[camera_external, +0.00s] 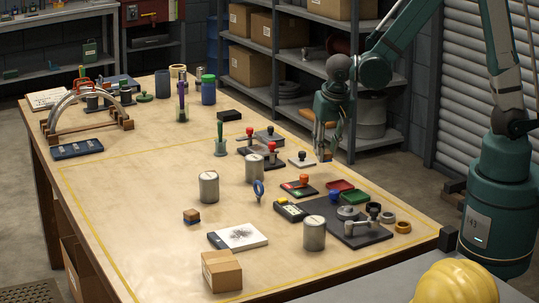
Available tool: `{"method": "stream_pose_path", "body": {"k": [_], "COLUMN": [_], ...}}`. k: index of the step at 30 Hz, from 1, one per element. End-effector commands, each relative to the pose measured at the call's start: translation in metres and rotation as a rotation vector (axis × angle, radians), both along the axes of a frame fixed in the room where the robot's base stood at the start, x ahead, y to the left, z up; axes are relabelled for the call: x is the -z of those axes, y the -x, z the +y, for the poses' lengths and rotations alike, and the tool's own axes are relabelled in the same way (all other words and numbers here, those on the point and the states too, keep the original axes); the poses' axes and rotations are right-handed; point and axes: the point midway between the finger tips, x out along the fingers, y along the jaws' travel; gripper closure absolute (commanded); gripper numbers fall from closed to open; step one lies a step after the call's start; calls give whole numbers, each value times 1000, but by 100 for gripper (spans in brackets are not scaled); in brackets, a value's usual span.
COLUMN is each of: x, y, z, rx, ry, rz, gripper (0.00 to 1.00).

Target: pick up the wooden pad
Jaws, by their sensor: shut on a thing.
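My gripper (323,150) is over the right edge of the workbench, pointing down, beside a small white pad with a knob (301,160). It is shut on a small tan-brown piece, apparently the wooden pad (327,156), which shows only partly at the fingertips. The fingers hide much of it, and I cannot tell whether it is clear of the table.
The workbench (120,190) holds several metal cans, including one at the front (314,233), a dark tray (372,236), stamps and coloured ink pads. Shelving (290,55) stands behind my gripper.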

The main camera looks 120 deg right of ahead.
Motion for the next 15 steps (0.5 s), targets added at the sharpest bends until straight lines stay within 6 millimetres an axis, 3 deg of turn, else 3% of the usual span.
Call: {"method": "stream_pose_path", "body": {"k": [6, 15], "x": [-28, -51], "y": [0, 0], "z": [0, 0], "rx": [0, 0], "ry": [0, 0], "rz": [0, 0], "gripper": [88, 88]}}
